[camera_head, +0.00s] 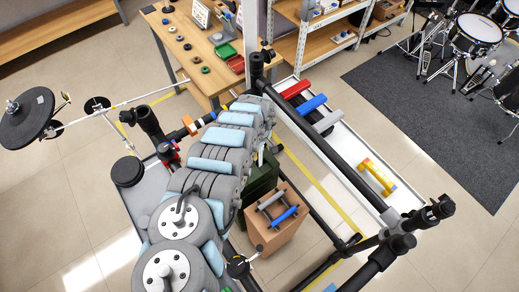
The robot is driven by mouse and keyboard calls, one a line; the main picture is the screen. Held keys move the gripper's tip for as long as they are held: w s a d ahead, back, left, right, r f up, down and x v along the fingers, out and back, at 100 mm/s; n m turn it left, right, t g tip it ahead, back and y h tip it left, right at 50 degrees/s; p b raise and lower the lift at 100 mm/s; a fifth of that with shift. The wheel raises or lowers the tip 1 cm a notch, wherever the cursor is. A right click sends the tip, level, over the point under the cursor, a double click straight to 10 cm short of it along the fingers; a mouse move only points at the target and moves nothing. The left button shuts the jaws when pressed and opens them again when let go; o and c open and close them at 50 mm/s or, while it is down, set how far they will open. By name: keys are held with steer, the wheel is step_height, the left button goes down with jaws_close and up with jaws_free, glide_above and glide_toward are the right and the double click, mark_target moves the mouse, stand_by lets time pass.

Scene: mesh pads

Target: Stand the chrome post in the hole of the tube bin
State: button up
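My arm with grey links and light blue pads fills the middle of the view; its far end hides what is behind it, and I cannot make out my gripper. A cardboard box (264,237) stands right of the arm. On its top lie a silver-grey bar (271,200), possibly the chrome post, and a blue bar (285,216), both with dark ends. I cannot identify the tube bin with its hole for certain. A long white tray (409,196) at the right holds red (295,89), blue (306,104) and grey (328,121) tubes and a yellow piece (378,174).
Black rail bars (335,160) run between the arm and the white tray. Shelves (322,46) and a drum kit (473,35) are farther right. A black drum pad (27,118) is left.

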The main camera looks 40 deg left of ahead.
stand_by(0.3)
steer(key=shift+r+p, duration=0.5)
steer(key=shift+r, duration=5.65)
